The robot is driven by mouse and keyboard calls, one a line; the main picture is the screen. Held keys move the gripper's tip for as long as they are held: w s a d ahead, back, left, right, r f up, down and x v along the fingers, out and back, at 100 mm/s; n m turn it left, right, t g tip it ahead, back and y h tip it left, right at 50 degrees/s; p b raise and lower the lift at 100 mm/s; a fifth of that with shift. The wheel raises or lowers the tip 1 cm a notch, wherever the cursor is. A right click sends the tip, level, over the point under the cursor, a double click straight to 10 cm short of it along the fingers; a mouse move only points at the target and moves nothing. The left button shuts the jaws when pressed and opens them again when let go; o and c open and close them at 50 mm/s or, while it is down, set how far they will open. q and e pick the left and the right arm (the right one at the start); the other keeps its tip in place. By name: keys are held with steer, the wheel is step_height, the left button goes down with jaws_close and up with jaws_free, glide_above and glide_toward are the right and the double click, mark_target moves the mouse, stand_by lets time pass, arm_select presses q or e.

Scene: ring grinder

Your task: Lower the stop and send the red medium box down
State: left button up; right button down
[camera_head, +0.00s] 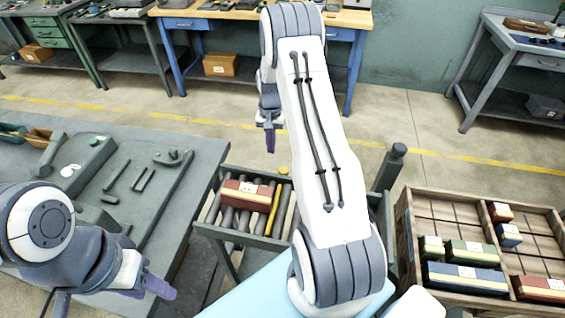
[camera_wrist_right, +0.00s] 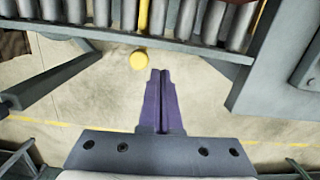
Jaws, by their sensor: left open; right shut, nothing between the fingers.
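A red box (camera_head: 247,195) with a cream band and white label lies on the roller conveyor (camera_head: 236,233). A yellow bar (camera_head: 275,212) lies across the rollers just right of the box, and a round yellow knob (camera_head: 283,170) is at the conveyor's far edge. The wrist view also shows the knob (camera_wrist_right: 138,60) and yellow bar (camera_wrist_right: 144,14). My right gripper (camera_head: 270,151) is shut and empty beyond the conveyor; its purple fingertips (camera_wrist_right: 160,72) are beside the knob, apparently apart from it. My left gripper (camera_head: 168,291) is open and empty at lower left, near the grey bench.
The grey bench (camera_head: 205,160) with tools stands at left. A wooden crate (camera_head: 405,220) with several red, green and blue boxes is at right. A dark post (camera_head: 390,168) rises between conveyor and crate. My right arm hides part of the conveyor's right side.

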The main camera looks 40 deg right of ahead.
steer(key=shift+m, duration=0.7)
steer(key=d, duration=0.1)
steer(key=s+d+f, duration=0.1)
steer(key=d, duration=0.1)
steer(key=d+f, duration=0.1)
steer(key=d, duration=0.1)
steer(key=shift+s+f, duration=0.2)
steer(key=shift+f, duration=0.1)
